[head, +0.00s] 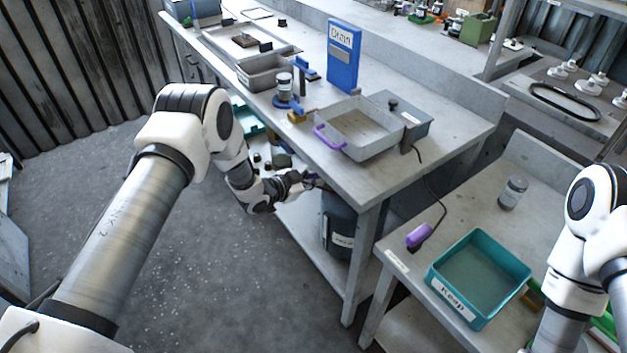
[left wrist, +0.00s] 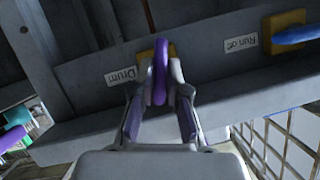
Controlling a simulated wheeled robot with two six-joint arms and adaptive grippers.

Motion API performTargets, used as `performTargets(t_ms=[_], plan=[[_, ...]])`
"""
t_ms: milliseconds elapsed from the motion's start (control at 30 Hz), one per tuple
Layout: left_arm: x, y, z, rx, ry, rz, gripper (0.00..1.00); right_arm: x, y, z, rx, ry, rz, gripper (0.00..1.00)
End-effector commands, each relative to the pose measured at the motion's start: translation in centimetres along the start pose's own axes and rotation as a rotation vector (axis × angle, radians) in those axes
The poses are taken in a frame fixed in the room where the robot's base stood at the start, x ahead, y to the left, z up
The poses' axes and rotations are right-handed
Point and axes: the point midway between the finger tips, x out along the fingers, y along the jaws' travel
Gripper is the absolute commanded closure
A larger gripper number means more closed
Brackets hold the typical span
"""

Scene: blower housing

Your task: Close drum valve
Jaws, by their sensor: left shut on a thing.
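The drum valve shows in the left wrist view as a purple lever (left wrist: 160,72) on a yellow body, with a "Drum" label (left wrist: 122,76) beside it on the grey frame. My left gripper (left wrist: 160,98) is shut on the purple lever, which stands upright in that picture between the fingers. In the head view my left gripper (head: 300,183) reaches under the front edge of the bench, and the lever there is hidden. A dark drum (head: 338,228) stands on the lower shelf next to the gripper. My right gripper is out of the picture.
A second valve with a blue lever (left wrist: 297,34) and a "Run off" label (left wrist: 241,45) sits to the right in the left wrist view. The bench (head: 375,188) overhangs the left gripper. A grey basin (head: 362,128) stands on top.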

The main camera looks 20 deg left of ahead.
Motion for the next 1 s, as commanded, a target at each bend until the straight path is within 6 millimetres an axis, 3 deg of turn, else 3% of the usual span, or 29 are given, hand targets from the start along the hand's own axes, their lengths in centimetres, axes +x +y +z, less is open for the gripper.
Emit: performTargets(t_ms=[1000], plan=[[0.3,0.8,0.8,0.863,0.0,-0.358,1.0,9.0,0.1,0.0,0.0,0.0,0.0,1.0]])
